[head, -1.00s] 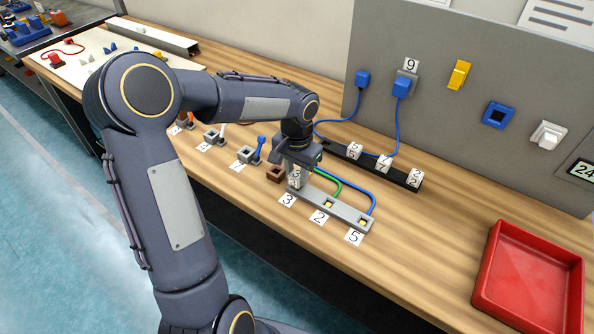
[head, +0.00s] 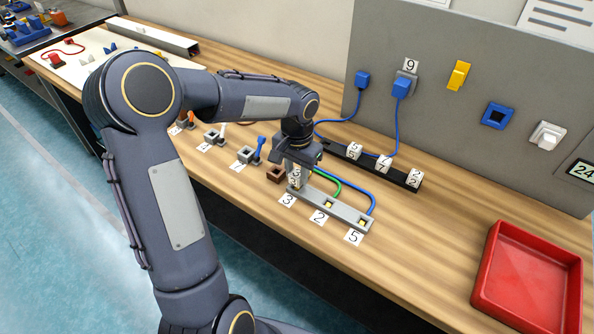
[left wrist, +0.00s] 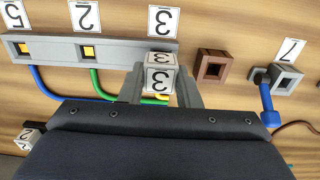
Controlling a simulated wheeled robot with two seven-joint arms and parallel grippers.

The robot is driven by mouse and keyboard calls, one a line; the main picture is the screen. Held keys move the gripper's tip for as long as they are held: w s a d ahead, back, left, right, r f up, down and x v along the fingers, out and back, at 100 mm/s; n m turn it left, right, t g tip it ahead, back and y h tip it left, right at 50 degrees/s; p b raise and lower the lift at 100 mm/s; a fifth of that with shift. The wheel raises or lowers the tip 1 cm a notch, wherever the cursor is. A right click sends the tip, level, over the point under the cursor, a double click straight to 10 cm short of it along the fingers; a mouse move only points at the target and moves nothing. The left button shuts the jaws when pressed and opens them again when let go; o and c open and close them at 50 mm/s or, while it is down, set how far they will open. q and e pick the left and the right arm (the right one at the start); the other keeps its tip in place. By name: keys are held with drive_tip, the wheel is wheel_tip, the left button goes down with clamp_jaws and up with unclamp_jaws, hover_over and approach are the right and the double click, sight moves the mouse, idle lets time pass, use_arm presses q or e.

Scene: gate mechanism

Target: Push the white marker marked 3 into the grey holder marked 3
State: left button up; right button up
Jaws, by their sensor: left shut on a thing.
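The white marker marked 3 (left wrist: 159,79) is between the fingers of my left gripper (left wrist: 161,84), which is shut on it. In the head view the left gripper (head: 296,172) points down over the end of the grey holder (head: 343,214). The holder's label 3 (head: 287,200) lies on the table beside that end. The marker (head: 296,181) stands upright at the label 3 end of the holder; its lower part is hard to make out. In the left wrist view the grey holder (left wrist: 120,45) has yellow-centred sockets by labels 2 and 5. My right gripper is not in view.
A brown block (head: 276,174) stands just beside the holder's end. Green and blue cables curve behind the holder. A black rail (head: 400,178) with white numbered markers lies behind. A red tray (head: 530,280) is at the right, with bare table between.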

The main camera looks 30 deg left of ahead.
use_arm(q)
drive_tip(key=shift+f+b, duration=0.75)
drive_tip(key=shift+f, duration=0.25)
idle(1.1)
drive_tip(key=o, duration=1.1)
drive_tip(key=shift+f, duration=0.1)
drive_tip(key=shift+c, duration=0.2)
drive_tip(key=shift+o, duration=0.2)
wheel_tip(320, 180, up, 7)
drive_tip(key=shift+f, duration=0.1)
drive_tip(key=shift+r, duration=0.6)
drive_tip(key=shift+s+r, duration=0.1)
drive_tip(key=shift+s, duration=0.1)
drive_tip(key=s+d+n+t+h, duration=0.1)
drive_tip(key=s+d+t+h, duration=0.1)
drive_tip(key=s, duration=0.9)
drive_tip(key=s+d+r+n+t+h, duration=0.1)
drive_tip(key=s+d+t, duration=0.2)
drive_tip(key=s, duration=0.7)
drive_tip(key=shift+s+d+n+t+h, duration=0.3)
drive_tip(key=shift+s+d+h, duration=0.1)
drive_tip(key=shift+d, duration=0.75)
